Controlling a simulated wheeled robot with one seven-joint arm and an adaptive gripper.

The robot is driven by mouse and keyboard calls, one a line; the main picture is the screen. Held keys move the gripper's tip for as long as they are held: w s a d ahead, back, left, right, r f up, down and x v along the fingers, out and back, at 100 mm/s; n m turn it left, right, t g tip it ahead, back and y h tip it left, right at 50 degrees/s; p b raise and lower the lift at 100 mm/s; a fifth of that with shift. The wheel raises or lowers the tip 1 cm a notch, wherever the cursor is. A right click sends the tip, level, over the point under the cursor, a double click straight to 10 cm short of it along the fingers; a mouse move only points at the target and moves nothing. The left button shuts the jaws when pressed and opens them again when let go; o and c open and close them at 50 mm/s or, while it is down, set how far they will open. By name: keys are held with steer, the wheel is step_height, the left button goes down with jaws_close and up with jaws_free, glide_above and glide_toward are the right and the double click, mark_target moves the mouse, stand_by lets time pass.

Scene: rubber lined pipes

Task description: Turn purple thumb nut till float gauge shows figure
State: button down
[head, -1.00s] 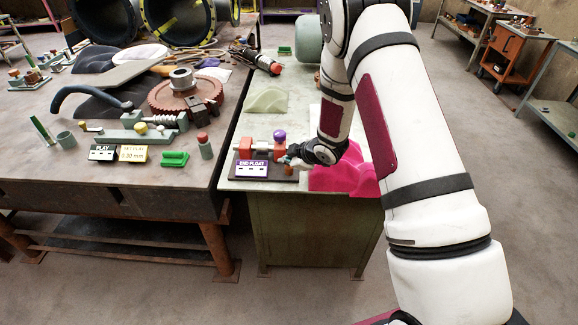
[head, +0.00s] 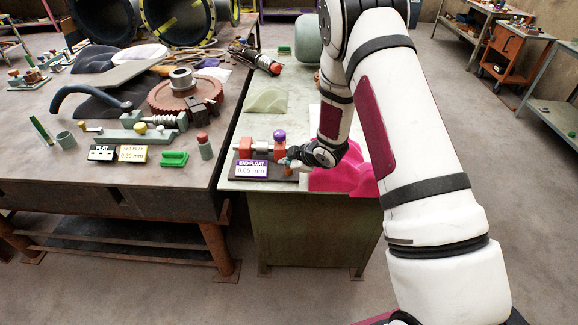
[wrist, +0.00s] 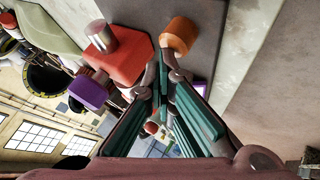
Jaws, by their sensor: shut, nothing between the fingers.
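The purple thumb nut (head: 280,135) sits on top of the red block fixture (head: 262,148) on the right bench. It also shows at the left of the wrist view (wrist: 88,93), beside a red block with a metal stud. The float gauge (head: 252,169) is a purple and white "END FLOAT" display that seems to read 0.95 mm; its digits are small. My gripper (head: 283,162) is shut and empty at the fixture's right end, below the thumb nut. In the wrist view, its fingertips (wrist: 165,68) are close to an orange knob (wrist: 178,35); contact is unclear.
A pink form (head: 340,175) lies right beside my wrist. A pale green form (head: 266,101) stands behind the fixture. On the left bench, a "PLAY" display (head: 102,153) stands next to a card (head: 132,154) that seems to read 0.32 mm. A green block (head: 174,159) is nearby.

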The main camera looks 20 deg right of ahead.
mark_target(288, 169)
steer(key=shift+r+p, duration=0.35)
steer(key=shift+r, duration=0.65)
step_height(288, 169, up, 5)
steer(key=shift+p, duration=0.55)
stand_by(0.5)
